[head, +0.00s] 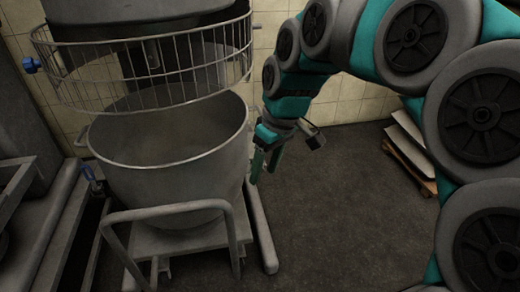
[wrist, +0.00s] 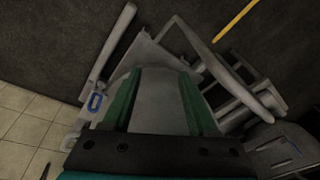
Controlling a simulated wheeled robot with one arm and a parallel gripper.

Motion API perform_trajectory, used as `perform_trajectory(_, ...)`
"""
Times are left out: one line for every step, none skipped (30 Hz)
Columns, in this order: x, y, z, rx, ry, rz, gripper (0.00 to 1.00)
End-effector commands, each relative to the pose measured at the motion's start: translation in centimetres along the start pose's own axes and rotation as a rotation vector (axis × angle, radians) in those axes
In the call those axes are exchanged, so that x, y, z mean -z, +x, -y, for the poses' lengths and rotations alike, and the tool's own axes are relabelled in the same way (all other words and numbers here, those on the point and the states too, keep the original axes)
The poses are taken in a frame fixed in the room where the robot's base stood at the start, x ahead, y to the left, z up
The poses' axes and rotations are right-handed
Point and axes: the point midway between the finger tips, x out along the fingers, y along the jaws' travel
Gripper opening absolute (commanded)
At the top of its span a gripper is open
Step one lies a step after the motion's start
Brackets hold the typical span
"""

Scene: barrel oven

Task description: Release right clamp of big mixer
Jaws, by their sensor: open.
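The big mixer's grey bowl (head: 180,150) stands at left in the head view, below a wire guard (head: 150,70). A blue-handled clamp (head: 90,178) shows at the bowl's left side. The right clamp cannot be made out in the head view. My gripper (head: 264,164) is just right of the bowl, pointing down. In the wrist view its two green fingers (wrist: 160,100) are apart, with grey mixer surface visible between and beyond them. A blue loop (wrist: 95,102) on a grey bracket, possibly the right clamp, lies left of the left finger. I see nothing held.
A tubular trolley handle (head: 170,210) stands in front of the bowl. A floor leg (head: 262,228) runs along its right. Boards on a wooden pallet (head: 410,165) lie near the tiled wall (head: 350,100). The dark floor (head: 335,215) between is clear.

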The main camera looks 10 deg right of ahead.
Motion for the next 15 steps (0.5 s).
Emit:
perform_trajectory(1.9, 0.9, -1.6, 0.005, -0.034, -0.029, 0.59)
perform_trajectory(3.1, 1.0, -2.5, 0.007, -0.056, -0.049, 0.59)
perform_trajectory(4.5, 1.2, -3.8, 0.006, -0.085, -0.073, 0.59)
perform_trajectory(5.5, 1.3, -4.8, 0.004, -0.105, -0.090, 0.59)
perform_trajectory(6.5, 1.4, -5.9, 0.001, -0.123, -0.107, 0.59)
perform_trajectory(7.5, 1.7, -7.2, -0.001, -0.145, -0.126, 0.59)
perform_trajectory(8.3, 1.7, -8.2, -0.007, -0.159, -0.142, 0.59)
perform_trajectory(9.0, 1.9, -9.2, -0.011, -0.172, -0.154, 0.59)
perform_trajectory(9.7, 2.2, -10.3, -0.015, -0.187, -0.166, 0.59)
perform_trajectory(10.1, 2.3, -11.1, -0.021, -0.196, -0.177, 0.59)
perform_trajectory(10.6, 2.3, -11.8, -0.027, -0.204, -0.186, 0.59)
perform_trajectory(10.9, 2.4, -12.6, -0.032, -0.214, -0.193, 0.59)
perform_trajectory(11.2, 2.6, -13.1, -0.035, -0.219, -0.197, 0.59)
perform_trajectory(11.4, 2.7, -13.5, -0.037, -0.223, -0.200, 0.59)
perform_trajectory(11.6, 2.7, -13.9, -0.040, -0.227, -0.205, 0.59)
